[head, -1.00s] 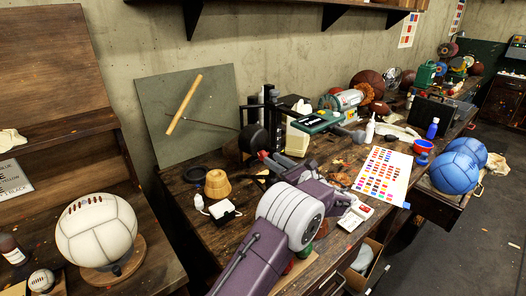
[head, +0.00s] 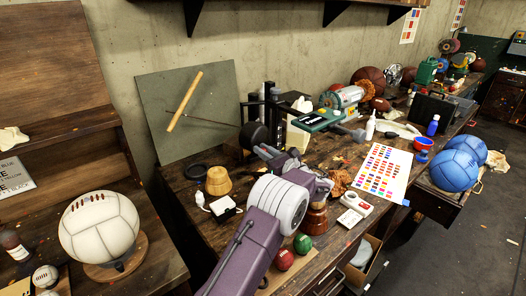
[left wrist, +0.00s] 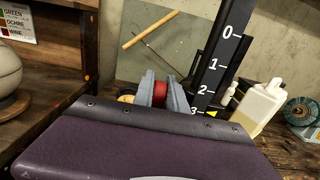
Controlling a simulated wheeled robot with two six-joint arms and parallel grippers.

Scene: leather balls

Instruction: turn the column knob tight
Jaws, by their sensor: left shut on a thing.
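The black column (left wrist: 222,62) carries a white scale and a yellow pointer in the left wrist view, just right of my fingers. In the head view the dark column (head: 268,105) stands at the back of the bench. My left gripper (left wrist: 162,90) has its two grey fingers shut on the red knob (left wrist: 160,94), one finger on each side. In the head view my left gripper (head: 270,153) reaches the column's front; the knob is hidden there. My right gripper is not in view.
A colour chart (head: 383,172) covers the bench further right.

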